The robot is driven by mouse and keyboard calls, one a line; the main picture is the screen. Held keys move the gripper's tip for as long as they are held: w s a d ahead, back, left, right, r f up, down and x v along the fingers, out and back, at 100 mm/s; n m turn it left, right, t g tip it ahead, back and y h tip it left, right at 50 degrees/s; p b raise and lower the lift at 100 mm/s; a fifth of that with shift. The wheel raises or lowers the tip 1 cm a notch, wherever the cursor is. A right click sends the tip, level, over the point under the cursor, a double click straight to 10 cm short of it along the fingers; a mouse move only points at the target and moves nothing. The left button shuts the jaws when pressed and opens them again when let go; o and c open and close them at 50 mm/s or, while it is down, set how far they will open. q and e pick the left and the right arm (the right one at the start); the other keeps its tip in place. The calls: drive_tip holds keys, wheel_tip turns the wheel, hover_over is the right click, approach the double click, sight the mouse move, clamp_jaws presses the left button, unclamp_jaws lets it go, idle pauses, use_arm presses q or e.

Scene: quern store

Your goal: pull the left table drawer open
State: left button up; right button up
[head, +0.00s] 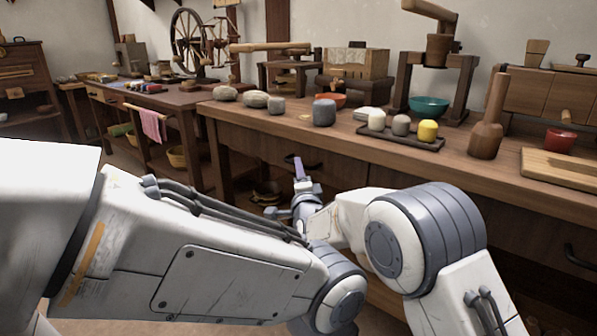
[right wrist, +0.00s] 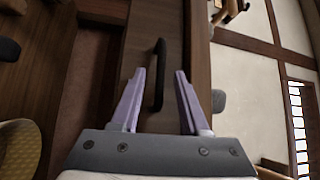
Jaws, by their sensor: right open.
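The left table drawer (head: 262,146) is in the front of the long wooden table and looks flush with it. Its dark bar handle (head: 312,166) is partly hidden behind my right gripper (head: 299,168). In the right wrist view the handle (right wrist: 156,75) lies between the two open pale purple fingers of that gripper (right wrist: 160,75), with a gap on each side. I cannot tell how far the fingertips reach past the bar. My left gripper is not in view.
The long tabletop (head: 270,124) holds several stones, a tray (head: 402,136) with small pots, a teal bowl (head: 428,107) and a wooden pestle (head: 489,125). Another dark handle (head: 578,257) is at the far right of the table front. A side table with a pink cloth (head: 152,124) stands left.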

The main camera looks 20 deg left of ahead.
drive_tip(key=shift+b+x, duration=0.4)
drive_tip(key=shift+x, duration=1.3)
clamp_jaws()
